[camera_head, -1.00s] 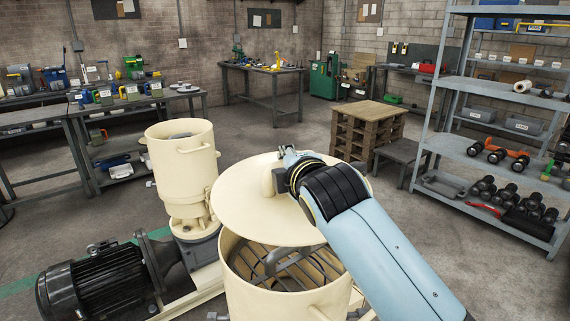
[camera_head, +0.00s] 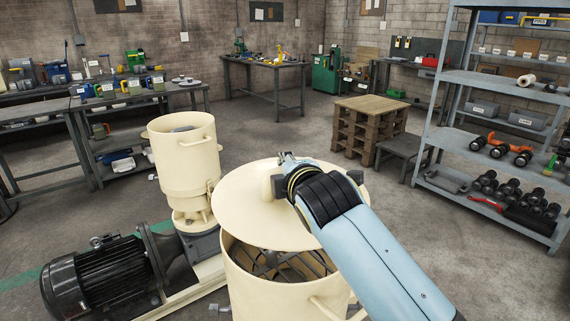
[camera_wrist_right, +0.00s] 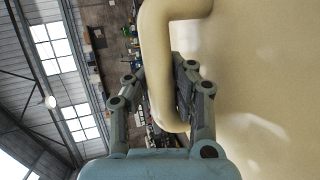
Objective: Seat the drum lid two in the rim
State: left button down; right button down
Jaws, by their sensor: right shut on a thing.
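The cream drum lid (camera_head: 245,218) is a round disc held up over the open drum (camera_head: 262,295) in the head view. Its near edge is above the drum's rim, which shows open below it with dark bars inside. My right gripper (camera_head: 281,178) is shut on the lid's handle (camera_head: 267,183). In the right wrist view the handle (camera_wrist_right: 157,70) is a bent cream bar between the fingers of my right gripper (camera_wrist_right: 165,90), and the lid's flat face (camera_wrist_right: 260,90) fills the right side. My left gripper is not in view.
A second cream drum (camera_head: 184,160) stands on the mill at left, with a black motor (camera_head: 105,280) in front of it. A wooden pallet stack (camera_head: 368,130) and a grey shelf rack (camera_head: 490,150) stand behind at right. Open floor lies between.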

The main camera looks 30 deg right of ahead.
jog(key=shift+f+b, duration=0.95)
jog(key=shift+f, duration=0.75)
jog(key=shift+f, duration=0.25)
jog(key=shift+f, duration=0.25)
jog(key=shift+f, duration=0.15)
jog(key=shift+f, duration=0.45)
jog(key=shift+f+b, duration=0.15)
jog(key=shift+b, duration=0.15)
jog(key=shift+f+b, duration=0.45)
jog(key=shift+f, duration=0.3)
jog(key=shift+f, duration=0.35)
